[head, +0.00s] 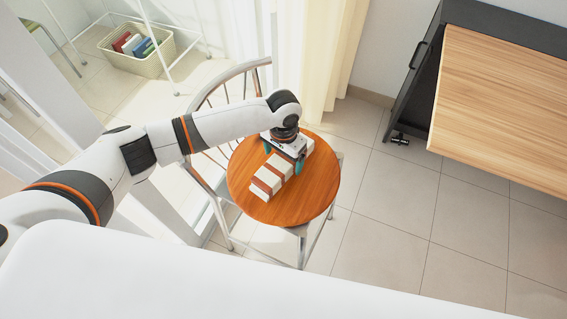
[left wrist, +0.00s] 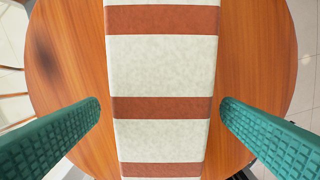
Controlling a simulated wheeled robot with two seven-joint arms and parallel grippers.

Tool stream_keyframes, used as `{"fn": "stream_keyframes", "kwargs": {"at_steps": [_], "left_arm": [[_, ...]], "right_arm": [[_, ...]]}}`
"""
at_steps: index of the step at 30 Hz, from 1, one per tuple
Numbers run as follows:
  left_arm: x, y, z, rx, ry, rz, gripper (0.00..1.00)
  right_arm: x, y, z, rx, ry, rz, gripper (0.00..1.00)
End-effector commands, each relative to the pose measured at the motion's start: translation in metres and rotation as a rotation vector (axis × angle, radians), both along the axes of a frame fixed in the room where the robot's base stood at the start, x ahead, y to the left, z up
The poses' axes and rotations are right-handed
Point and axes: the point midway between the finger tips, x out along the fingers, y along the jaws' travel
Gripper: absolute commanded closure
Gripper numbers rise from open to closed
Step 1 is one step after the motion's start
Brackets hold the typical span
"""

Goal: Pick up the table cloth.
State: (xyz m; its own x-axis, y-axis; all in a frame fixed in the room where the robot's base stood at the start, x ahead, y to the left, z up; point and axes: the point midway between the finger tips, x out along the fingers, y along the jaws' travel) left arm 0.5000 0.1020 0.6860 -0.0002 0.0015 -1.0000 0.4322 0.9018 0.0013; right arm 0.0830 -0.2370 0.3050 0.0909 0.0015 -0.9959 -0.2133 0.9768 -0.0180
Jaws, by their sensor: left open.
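The table cloth (head: 272,180) is a folded strip with cream and rust-brown bands. It lies on the round wooden seat of a chair (head: 250,198). In the left wrist view the cloth (left wrist: 162,75) runs from top to bottom through the middle of the picture. My left gripper (head: 283,160) is above the cloth, pointing down. In the left wrist view its green fingers (left wrist: 160,115) are open, one on each side of the cloth, with a gap to each edge. The cloth's far part is partly hidden under the gripper. My right gripper is not in view.
The chair has a metal spindle back (head: 222,92) close to my left arm. A basket with books (head: 137,50) stands at the upper left. A cabinet with a wooden top (head: 505,110) is at the right. Tiled floor (head: 385,215) between chair and cabinet is clear.

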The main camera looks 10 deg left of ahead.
Motion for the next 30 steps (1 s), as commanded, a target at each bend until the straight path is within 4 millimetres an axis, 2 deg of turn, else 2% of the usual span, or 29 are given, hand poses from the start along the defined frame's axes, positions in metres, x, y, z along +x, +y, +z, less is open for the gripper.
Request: {"fn": "stream_keyframes", "kwargs": {"at_steps": [1,4,12,22,30], "left_arm": [[-0.0005,-0.0006,-0.0080,0.000,0.001,0.000,0.13],[-0.0005,-0.0010,-0.0158,-0.001,0.000,-0.001,0.13],[-0.0006,-0.0009,-0.0174,-0.001,0.000,-0.002,0.14],[-0.0005,-0.0008,-0.0173,-0.001,0.000,-0.002,0.68],[0.0001,-0.0011,-0.0133,-0.002,-0.002,-0.002,0.69]], "right_arm": [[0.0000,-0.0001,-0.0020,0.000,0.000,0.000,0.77],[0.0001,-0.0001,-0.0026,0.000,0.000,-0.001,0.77],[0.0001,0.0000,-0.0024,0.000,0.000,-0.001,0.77],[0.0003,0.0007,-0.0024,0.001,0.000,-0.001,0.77],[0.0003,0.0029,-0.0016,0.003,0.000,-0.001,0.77]]}}
